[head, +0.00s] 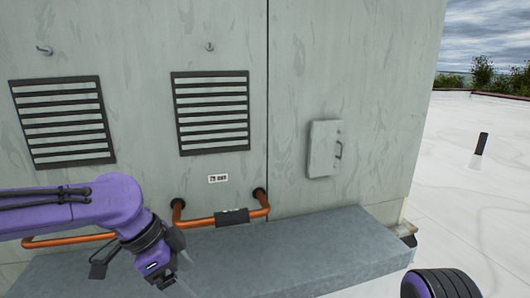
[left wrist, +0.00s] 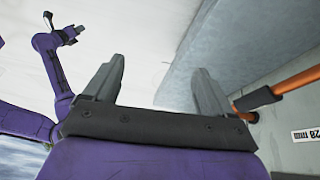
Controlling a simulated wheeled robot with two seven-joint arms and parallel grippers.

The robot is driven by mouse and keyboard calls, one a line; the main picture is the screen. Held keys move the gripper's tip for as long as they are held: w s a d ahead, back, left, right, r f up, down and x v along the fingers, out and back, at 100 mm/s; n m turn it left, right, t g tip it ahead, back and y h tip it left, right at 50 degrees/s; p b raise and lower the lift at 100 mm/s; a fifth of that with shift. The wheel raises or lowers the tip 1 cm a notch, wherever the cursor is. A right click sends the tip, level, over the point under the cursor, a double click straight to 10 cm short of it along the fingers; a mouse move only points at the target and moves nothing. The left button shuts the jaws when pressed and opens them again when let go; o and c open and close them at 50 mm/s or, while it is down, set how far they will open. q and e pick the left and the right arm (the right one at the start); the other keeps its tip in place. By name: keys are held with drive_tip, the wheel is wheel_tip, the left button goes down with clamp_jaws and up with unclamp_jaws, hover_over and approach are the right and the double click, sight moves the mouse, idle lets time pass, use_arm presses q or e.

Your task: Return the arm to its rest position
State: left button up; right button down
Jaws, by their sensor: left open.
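My left arm comes in from the left in the head view, purple with black cables. Its gripper (head: 182,268) hangs low in front of the orange pipe, over the grey ledge. In the left wrist view the left gripper (left wrist: 158,82) has its two grey fingers wide apart, with nothing between them. Another purple arm of mine shows at the upper left of the left wrist view, with a small gripper-like end (left wrist: 70,38); its jaws are too small to read. A purple and black part of my body shows at the lower right of the head view.
The grey cooler wall (head: 300,70) has two louvred vents (head: 211,112), a small hatch (head: 323,149) and a label (head: 218,178). An orange pipe (head: 192,222) with a black sleeve (head: 232,216) runs above the ledge (head: 310,258). Pale open roof (head: 470,190) lies right, with a dark post (head: 481,144).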

use_arm(q)
wheel_tip(320, 180, down, 17)
drive_tip(key=d+n+b, duration=0.1)
drive_tip(key=d+n, duration=0.1)
drive_tip(key=n, duration=0.4)
drive_tip(key=s+a+f+n+y+b, duration=0.1)
drive_tip(key=s+a+f+n, duration=0.2)
drive_tip(key=f, duration=0.6)
drive_tip(key=s+f+n+b, duration=0.1)
drive_tip(key=s+f+n, duration=0.25)
drive_tip(key=f, duration=0.55)
drive_tip(key=s+a+f+n+t+y, duration=0.1)
drive_tip(key=s+a+f+n+y, duration=0.2)
drive_tip(key=s+a, duration=0.4)
drive_tip(key=s+a+f+n+t+y+b, duration=0.1)
drive_tip(key=s+a+f+n+y, duration=0.3)
drive_tip(key=s, duration=0.5)
wheel_tip(320, 180, down, 3)
drive_tip(key=a+n, duration=0.1)
drive_tip(key=a, duration=0.1)
drive_tip(key=shift+a, duration=0.4)
use_arm(e)
drive_tip(key=f, duration=0.4)
drive_tip(key=shift+w+f, duration=0.2)
drive_tip(key=shift+w, duration=0.15)
use_arm(q)
drive_tip(key=shift+s, duration=0.1)
